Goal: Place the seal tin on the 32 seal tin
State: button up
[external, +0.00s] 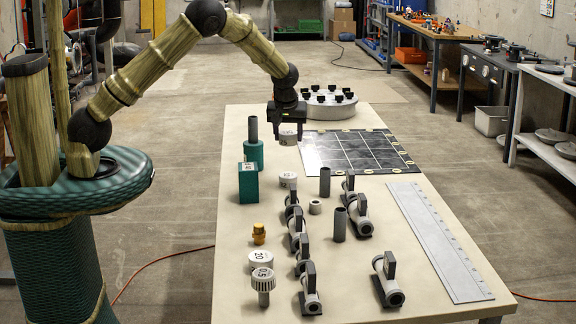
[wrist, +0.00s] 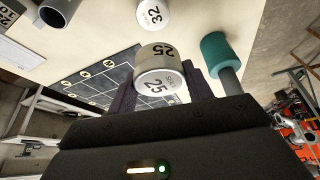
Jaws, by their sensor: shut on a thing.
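My gripper (external: 289,118) is shut on a white seal tin (external: 288,137) marked 25. In the wrist view the tin (wrist: 157,84) sits between my two dark fingers, its 25 showing on two faces. I cannot tell whether its bottom touches the table. The 32 seal tin (wrist: 153,14) is a white cylinder standing apart from the held tin. In the external view the 32 tin (external: 288,180) stands on the table, nearer the camera than my gripper, with nothing on top.
A teal cylinder with a grey pipe (external: 254,152) and a teal box (external: 248,184) stand left of the tins. A dark gridded mat (external: 355,151) lies to the right. Grey valves (external: 362,216) and pipe pieces (external: 325,181) crowd the table (external: 229,290) nearer the camera. A round fixture (external: 329,107) stands behind.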

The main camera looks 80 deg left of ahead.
aim_at(287, 145)
notch_tip(287, 145, down, 6)
jog(key=shift+r+p, duration=0.1)
jog(key=shift+p, duration=0.35)
jog(key=shift+f+p, duration=0.35)
jog(key=shift+f, duration=1.55)
jog(key=shift+f, duration=0.1)
jog(key=o, duration=1)
jog(key=shift+c, duration=0.2)
jog(key=b+v, duration=0.1)
jog(key=v, duration=1.1)
jog(key=shift+a, duration=0.1)
